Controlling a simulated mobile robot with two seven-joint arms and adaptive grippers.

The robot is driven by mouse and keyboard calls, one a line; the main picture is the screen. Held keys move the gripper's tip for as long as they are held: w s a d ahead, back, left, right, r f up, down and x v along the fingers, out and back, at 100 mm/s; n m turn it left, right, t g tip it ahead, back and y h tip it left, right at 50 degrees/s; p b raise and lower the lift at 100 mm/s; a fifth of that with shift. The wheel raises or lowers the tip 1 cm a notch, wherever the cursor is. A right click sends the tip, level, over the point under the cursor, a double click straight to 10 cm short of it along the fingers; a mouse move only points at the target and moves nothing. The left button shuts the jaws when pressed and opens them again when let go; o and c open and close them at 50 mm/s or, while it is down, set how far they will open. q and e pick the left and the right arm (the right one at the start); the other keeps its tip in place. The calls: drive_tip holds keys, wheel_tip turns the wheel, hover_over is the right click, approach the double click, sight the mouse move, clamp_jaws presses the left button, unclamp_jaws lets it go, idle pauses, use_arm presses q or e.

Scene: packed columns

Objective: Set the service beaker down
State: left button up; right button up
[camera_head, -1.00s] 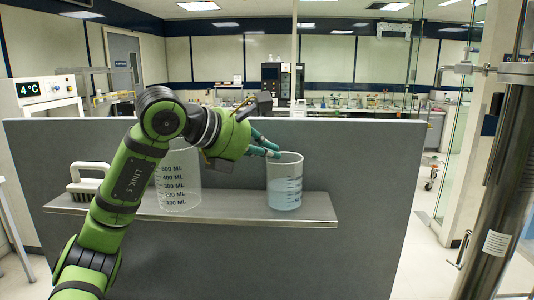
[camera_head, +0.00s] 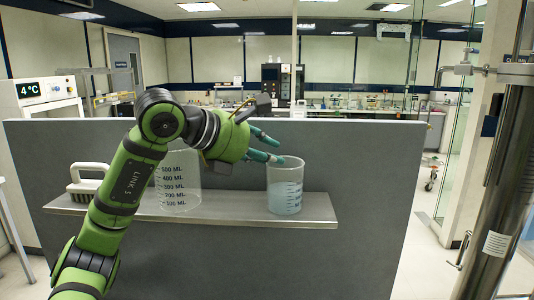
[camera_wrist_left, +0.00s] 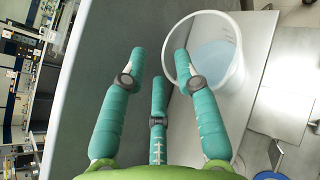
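A clear beaker with pale blue liquid (camera_head: 285,192) stands upright on the grey shelf (camera_head: 240,212), toward its right end. It also shows in the left wrist view (camera_wrist_left: 222,60), to the right of my fingers. My left gripper (camera_head: 276,151) is at the upper left of this beaker, its teal fingers spread. In the left wrist view my left gripper (camera_wrist_left: 160,68) has nothing between its fingers; its right finger overlaps the beaker's rim, and I cannot tell whether they touch. A larger empty beaker with ML marks (camera_head: 180,185) stands farther left, partly behind my arm. My right gripper is out of view.
A white-handled brush-like object (camera_head: 85,178) sits at the shelf's left end, partly behind my arm. The shelf is fixed to a grey panel (camera_head: 370,190). The shelf between the two beakers looks clear.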

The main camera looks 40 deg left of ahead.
use_arm(q)
drive_tip(key=b+v, duration=0.1)
drive_tip(key=v, duration=1.1)
